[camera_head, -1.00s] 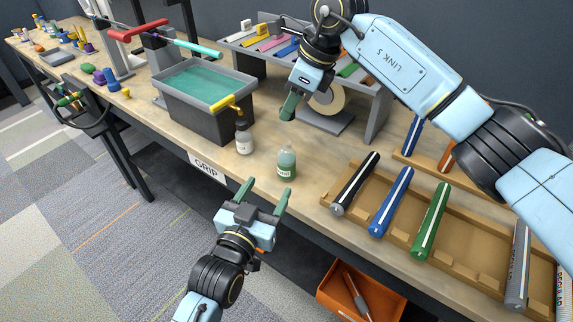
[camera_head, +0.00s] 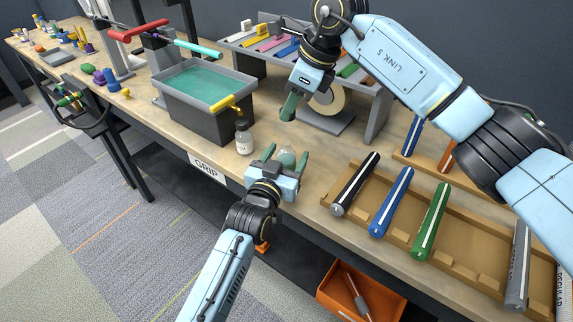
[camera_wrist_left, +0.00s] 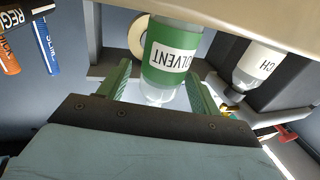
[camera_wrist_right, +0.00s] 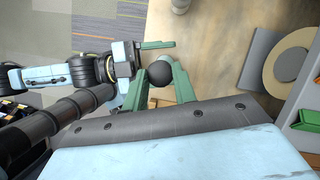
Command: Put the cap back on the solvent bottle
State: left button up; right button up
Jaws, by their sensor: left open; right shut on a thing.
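The solvent bottle (camera_head: 287,157), with a green label band, stands near the table's front edge. In the left wrist view the bottle (camera_wrist_left: 172,58) appears upside down with its SOLVENT label showing. My left gripper (camera_head: 285,154) is open, with one finger on each side of the bottle; contact is not clear. My right gripper (camera_head: 291,107) is above and behind the bottle, pointing down. In the right wrist view its fingers are shut on a round black cap (camera_wrist_right: 160,72).
A second bottle (camera_head: 244,138) with a dark top stands just left of the solvent bottle. Behind it is a grey tub (camera_head: 205,120) with green liquid. A wooden rack (camera_head: 400,215) of grips lies to the right. A tape roll (camera_head: 327,98) stands behind.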

pick_arm(q)
jog(key=shift+c, duration=0.3)
grip_shut()
pick_arm(e)
send_over(286, 142)
jog(key=shift+s+d+f, duration=0.1)
jog(key=shift+d+f, duration=0.15)
jog(key=shift+f, duration=1)
jog(key=shift+s+d+f, duration=0.1)
jog(key=shift+d+f, duration=0.1)
jog(key=shift+f, duration=1)
jog(key=shift+f, duration=0.9)
jog(key=shift+f, duration=0.6)
